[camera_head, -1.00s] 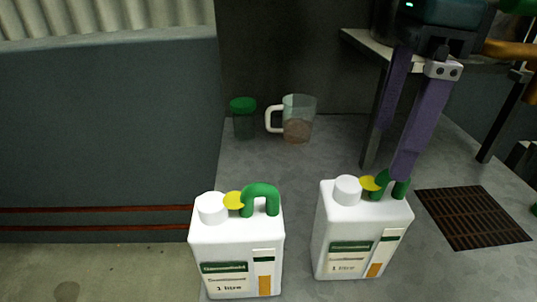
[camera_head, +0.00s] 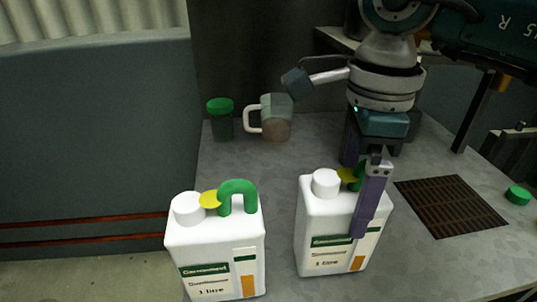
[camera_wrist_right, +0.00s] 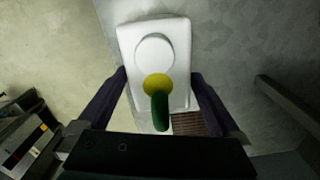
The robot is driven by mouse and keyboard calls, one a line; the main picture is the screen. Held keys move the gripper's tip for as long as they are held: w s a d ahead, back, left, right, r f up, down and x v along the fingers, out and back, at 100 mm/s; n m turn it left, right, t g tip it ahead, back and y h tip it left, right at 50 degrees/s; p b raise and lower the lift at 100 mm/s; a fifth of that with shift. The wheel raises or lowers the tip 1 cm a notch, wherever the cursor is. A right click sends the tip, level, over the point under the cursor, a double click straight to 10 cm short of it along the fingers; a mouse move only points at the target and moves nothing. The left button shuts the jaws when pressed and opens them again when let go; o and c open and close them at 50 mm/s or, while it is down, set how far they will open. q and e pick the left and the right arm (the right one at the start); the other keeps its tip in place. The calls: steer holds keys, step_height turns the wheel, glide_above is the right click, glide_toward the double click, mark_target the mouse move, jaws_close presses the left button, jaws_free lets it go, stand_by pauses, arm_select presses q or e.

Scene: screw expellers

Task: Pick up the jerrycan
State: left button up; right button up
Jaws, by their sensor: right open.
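Two white jerrycans with white caps, yellow discs and green handles stand upright on the grey surface in the head view: a left jerrycan (camera_head: 215,250) and a right jerrycan (camera_head: 325,220). My right gripper (camera_head: 354,205) is open at the right jerrycan, pointing down. One purple finger crosses its front label; the other goes down behind it, its tip hidden. In the right wrist view the jerrycan (camera_wrist_right: 170,28) lies between the two spread fingers (camera_wrist_right: 159,76), with the green handle towards the palm. Whether the fingers touch its sides I cannot tell. My left gripper is not in view.
A green-lidded jar (camera_head: 221,122) and a glass mug (camera_head: 272,118) stand behind the jerrycans. A brown grate (camera_head: 450,205) and a green cap (camera_head: 518,195) lie to the right. A metal stand rises behind my arm. The surface ends on the left beside a lower floor.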

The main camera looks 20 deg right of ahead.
jaws_close()
stand_by(0.7)
